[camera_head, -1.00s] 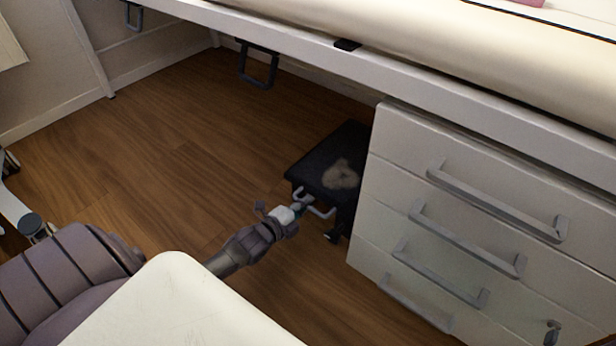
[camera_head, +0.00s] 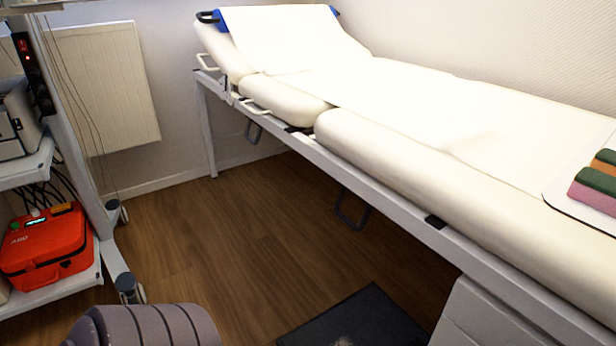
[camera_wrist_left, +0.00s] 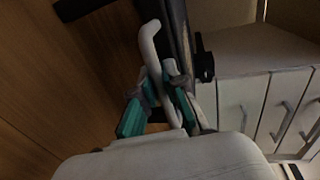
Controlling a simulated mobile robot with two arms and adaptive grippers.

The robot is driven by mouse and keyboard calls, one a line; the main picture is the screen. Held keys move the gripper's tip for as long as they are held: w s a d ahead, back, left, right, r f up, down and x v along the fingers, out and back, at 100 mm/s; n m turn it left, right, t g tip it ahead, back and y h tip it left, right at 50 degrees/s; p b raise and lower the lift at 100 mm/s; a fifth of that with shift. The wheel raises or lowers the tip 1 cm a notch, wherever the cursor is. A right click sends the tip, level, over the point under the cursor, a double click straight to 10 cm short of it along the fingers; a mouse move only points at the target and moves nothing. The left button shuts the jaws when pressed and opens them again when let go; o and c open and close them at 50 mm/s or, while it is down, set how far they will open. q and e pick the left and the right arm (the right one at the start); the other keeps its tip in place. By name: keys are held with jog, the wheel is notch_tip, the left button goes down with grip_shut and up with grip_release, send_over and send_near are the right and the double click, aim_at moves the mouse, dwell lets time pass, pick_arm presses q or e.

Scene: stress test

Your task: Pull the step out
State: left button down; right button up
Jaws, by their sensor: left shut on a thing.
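The step (camera_head: 358,322) is a low dark stool on the wood floor, left of the white drawers, cut off by the bottom edge of the head view. In the left wrist view its pale curved handle (camera_wrist_left: 149,42) runs along the dark edge of the step (camera_wrist_left: 179,28). My left gripper (camera_wrist_left: 160,88) has its green-sided fingers shut around this handle. My left gripper is outside the head view. My right gripper shows in neither view.
A cream examination bed (camera_head: 460,190) on a white frame stands above and behind the step. White drawers (camera_head: 490,318) stand to the right. A wheeled cart (camera_head: 118,268) with a red case (camera_head: 45,250) is at left.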

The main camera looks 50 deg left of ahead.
pick_arm(q)
jog(key=shift+f+v, duration=0.15)
jog(key=shift+v, duration=0.6)
jog(key=shift+f+v, duration=0.15)
jog(key=shift+v, duration=0.6)
jog(key=shift+s, duration=0.1)
jog(key=c, duration=1.2)
grip_release()
jog(key=v, duration=1.2)
jog(key=shift+a, duration=0.1)
